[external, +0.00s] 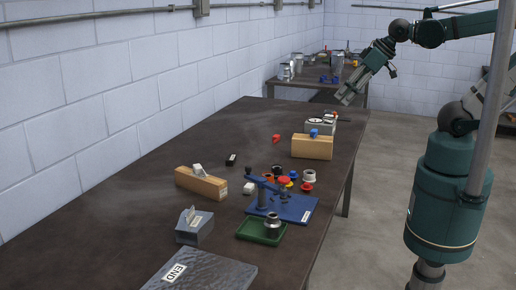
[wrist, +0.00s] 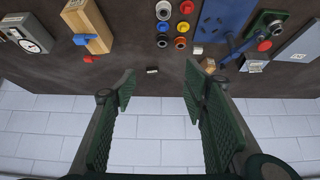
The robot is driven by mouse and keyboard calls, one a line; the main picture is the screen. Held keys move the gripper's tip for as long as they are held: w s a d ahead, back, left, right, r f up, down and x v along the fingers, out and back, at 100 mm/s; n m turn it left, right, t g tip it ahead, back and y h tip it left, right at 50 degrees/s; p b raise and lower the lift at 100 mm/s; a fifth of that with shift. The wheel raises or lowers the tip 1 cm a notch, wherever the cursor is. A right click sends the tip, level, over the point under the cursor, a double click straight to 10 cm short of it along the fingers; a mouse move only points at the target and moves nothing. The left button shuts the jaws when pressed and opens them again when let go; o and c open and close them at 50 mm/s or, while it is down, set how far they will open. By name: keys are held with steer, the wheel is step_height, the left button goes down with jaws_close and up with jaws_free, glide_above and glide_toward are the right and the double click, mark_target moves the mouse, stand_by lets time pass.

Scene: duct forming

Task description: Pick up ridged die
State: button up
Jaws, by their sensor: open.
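I cannot tell for sure which piece is the ridged die. A grey metal collared cylinder (external: 273,222) sits in the green tray (external: 247,236). Several small round ring-shaped pieces stand behind the blue press, among them a white-grey one (external: 309,175), a red one (external: 306,187) and an orange one (wrist: 183,27); ridges are too small to make out. My gripper (external: 346,97) is open and empty, high beyond the table's far right end in the external view. In the wrist view my gripper (wrist: 159,90) has its fingers wide apart, with the round pieces well ahead.
The blue lever press (external: 290,208) stands beside the round pieces. Wooden blocks (external: 312,147) (external: 201,186), a dial box (external: 319,124), a grey metal box (external: 195,227) and an END plate (external: 203,271) stand around. A small black piece (external: 231,159) and red piece (external: 276,138) lie in free room.

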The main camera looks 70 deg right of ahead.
steer(key=w+a+f+n+g+y, duration=0.1)
steer(key=w+a+f+n+g, duration=0.2)
steer(key=w+a+n, duration=0.5)
steer(key=n+g+h+b, duration=0.15)
steer(key=n+g, duration=0.25)
steer(key=n, duration=0.5)
glide_above(273, 224)
steer(key=d, duration=0.2)
step_height(273, 224, down, 22)
steer(key=shift+w+a, duration=0.25)
steer(key=shift+w, duration=0.2)
steer(key=shift+r+y, duration=0.1)
steer(key=shift+y, duration=0.15)
steer(key=shift+f+b, duration=0.3)
steer(key=shift+f, duration=1)
